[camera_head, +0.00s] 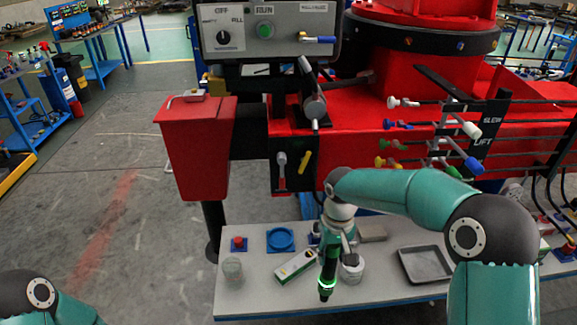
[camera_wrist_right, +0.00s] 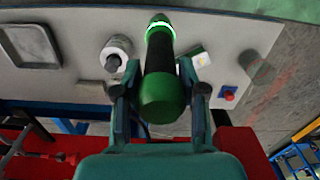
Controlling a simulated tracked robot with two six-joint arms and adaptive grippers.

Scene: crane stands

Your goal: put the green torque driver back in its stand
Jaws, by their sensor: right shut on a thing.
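The green torque driver (camera_head: 328,268) has a green and black body with a bright ring near its lower end. It hangs nearly upright from my right gripper (camera_head: 339,238), above the front part of the table. In the right wrist view the driver (camera_wrist_right: 160,95) lies between the two fingers of the gripper (camera_wrist_right: 160,88), which is shut on it. My left gripper is out of view.
On the table (camera_head: 375,290) are a white roll (camera_head: 351,270), a green-white box (camera_head: 296,265), a clear cup (camera_head: 233,269), a red button on a blue base (camera_head: 238,244) and a grey tray (camera_head: 426,264). The red crane with levers (camera_head: 400,145) stands behind.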

